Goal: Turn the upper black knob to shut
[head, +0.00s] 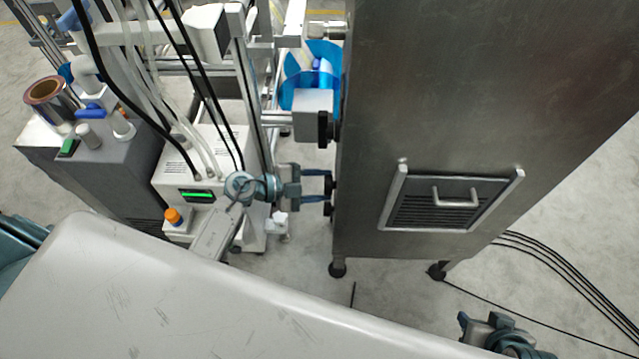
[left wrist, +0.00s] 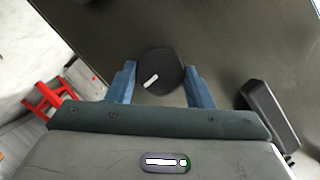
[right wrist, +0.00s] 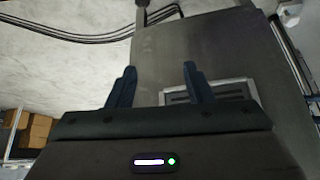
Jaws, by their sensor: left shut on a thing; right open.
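The upper black knob (left wrist: 172,65) is a round knob with a white mark, on the side of the steel cabinet (head: 430,100). In the left wrist view it sits between the two blue fingers of my left gripper (left wrist: 160,77). That gripper is shut on it; the white mark lies slanted. In the head view my left gripper (head: 330,181) reaches rightward to the cabinet's left side, and its fingers hide most of the knob. A lower black knob (head: 328,209) shows just below. My right gripper (right wrist: 156,77) is open and empty, low in front of the cabinet.
A grey box with a black end (head: 313,105) juts out above the left gripper. A white machine (head: 205,165) with hoses stands left of it. A vent panel (head: 450,200) is on the cabinet front. Black cables (head: 560,265) lie on the floor at right.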

